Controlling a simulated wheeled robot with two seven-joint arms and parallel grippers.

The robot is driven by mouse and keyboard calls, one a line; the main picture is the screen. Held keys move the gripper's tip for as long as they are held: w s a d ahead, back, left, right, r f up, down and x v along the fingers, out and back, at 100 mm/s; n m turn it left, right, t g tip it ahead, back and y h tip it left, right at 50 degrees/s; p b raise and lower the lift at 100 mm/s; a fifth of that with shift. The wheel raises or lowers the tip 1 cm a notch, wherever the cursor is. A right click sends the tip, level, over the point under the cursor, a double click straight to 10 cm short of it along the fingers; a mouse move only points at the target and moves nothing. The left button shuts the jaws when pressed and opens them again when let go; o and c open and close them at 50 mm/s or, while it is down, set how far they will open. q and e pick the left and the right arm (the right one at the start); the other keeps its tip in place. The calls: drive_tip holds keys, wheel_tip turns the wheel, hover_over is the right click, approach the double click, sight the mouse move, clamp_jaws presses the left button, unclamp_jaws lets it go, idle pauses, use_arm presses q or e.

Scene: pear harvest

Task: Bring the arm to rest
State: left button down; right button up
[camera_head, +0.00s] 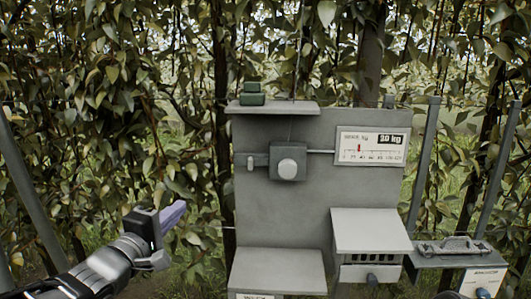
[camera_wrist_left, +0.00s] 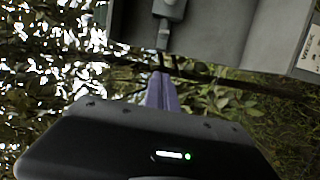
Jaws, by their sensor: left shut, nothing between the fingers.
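My left gripper (camera_head: 176,212) comes in from the lower left in the head view. Its purple fingers are shut with nothing between them and point up and to the right. It is in front of the foliage, to the left of the grey panel (camera_head: 315,205) and apart from it in the picture. In the left wrist view the shut purple fingers (camera_wrist_left: 162,88) point toward the foliage, below the grey panel's edge. My right gripper is in neither view.
Leafy branches fill the left.

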use_arm(q)
wheel_tip(320, 180, down, 15)
drive_tip(key=w+a+m+g+y, duration=0.1)
drive_tip(key=a+m+g+y, duration=0.15)
drive_tip(key=m, duration=0.35)
drive_tip(key=s+d+f+m+g, duration=0.2)
drive_tip(key=s+f+g, duration=0.1)
drive_tip(key=f, duration=0.7)
drive_tip(key=s+d+f+m+g, duration=0.1)
drive_tip(key=s+d+f+g, duration=0.1)
drive_tip(key=f, duration=0.8)
drive_tip(key=s+d+f+m+g, duration=0.1)
drive_tip(key=s+d+f+g, duration=0.2)
drive_tip(key=s+f, duration=0.4)
drive_tip(key=s+d+f+m+g, duration=0.1)
drive_tip(key=s+d+f+g, duration=0.2)
drive_tip(key=s+f, duration=0.5)
drive_tip(key=s+d+f+m+g+h, duration=0.1)
drive_tip(key=s+d+f+g, duration=0.2)
drive_tip(key=s+f, duration=0.4)
drive_tip(key=s+d, duration=0.1)
drive_tip(key=s, duration=0.3)
drive_tip(key=shift+s+d+f, duration=0.25)
drive_tip(key=shift+s+f, duration=0.1)
drive_tip(key=shift+s, duration=0.05)
